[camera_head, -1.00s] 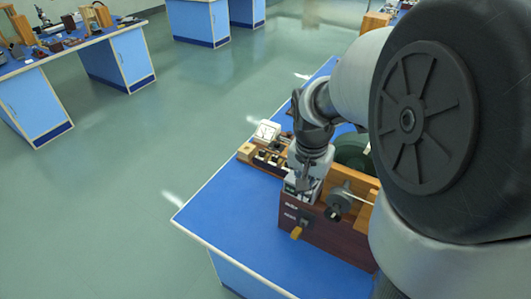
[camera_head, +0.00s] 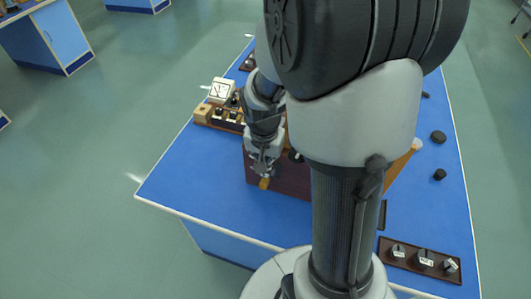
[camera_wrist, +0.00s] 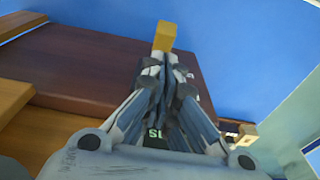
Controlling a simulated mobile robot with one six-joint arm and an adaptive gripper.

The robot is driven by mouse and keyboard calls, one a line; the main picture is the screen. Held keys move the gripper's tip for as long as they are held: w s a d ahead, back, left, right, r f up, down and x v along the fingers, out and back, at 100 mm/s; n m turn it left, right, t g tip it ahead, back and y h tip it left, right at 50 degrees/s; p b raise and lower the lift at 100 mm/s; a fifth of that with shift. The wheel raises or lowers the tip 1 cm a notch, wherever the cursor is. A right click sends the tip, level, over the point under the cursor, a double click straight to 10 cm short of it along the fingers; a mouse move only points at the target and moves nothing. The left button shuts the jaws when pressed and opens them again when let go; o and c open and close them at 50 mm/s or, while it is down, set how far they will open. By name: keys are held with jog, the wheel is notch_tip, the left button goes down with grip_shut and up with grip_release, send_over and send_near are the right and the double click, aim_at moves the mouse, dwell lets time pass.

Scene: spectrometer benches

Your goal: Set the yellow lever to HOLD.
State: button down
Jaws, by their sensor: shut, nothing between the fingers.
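The yellow lever (camera_head: 264,184) sticks out from the front of a dark red-brown box (camera_head: 290,180) on the blue bench. In the wrist view the lever's yellow end (camera_wrist: 165,36) shows just beyond my fingertips. My gripper (camera_head: 262,171) is shut and empty, with its tips (camera_wrist: 166,62) right at the lever; I cannot tell whether they touch it. The gripper covers the lever's base and most of the box's labels. Only a bit of green lettering shows between the fingers in the wrist view, so the lever's setting cannot be read.
The bench's front left is bare. My arm hides much of the apparatus.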

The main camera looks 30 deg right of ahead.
jog(key=shift+s+a+f, duration=0.15)
jog(key=shift+a+f, duration=0.05)
jog(key=shift+f, duration=0.35)
